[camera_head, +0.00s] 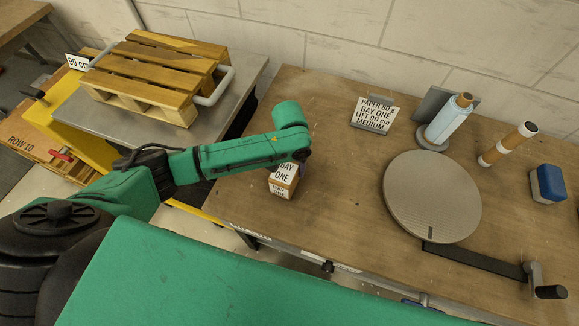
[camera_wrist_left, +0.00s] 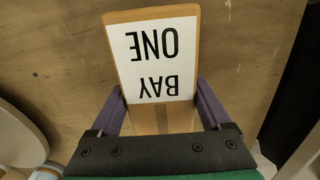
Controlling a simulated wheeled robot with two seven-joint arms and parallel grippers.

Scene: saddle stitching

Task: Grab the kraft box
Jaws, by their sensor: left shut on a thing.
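The kraft box (camera_head: 281,188) is a small brown box with white "BAY ONE" labels on its top and side. In the head view it is at the wooden table's left part, partly covered by my left arm's end. My left gripper (camera_wrist_left: 160,98) is shut on the kraft box (camera_wrist_left: 153,55), with one purple finger on each side of it in the left wrist view. Whether the box touches the table or is slightly raised, I cannot tell. My right gripper is not in view.
A round grey turntable (camera_head: 432,197) with a crank lies right of the box. A sign (camera_head: 374,113), a blue-white roll (camera_head: 448,122), an orange-white roll (camera_head: 508,144) and a blue block (camera_head: 548,184) stand behind and right. A wooden pallet (camera_head: 155,70) sits on the left cart.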

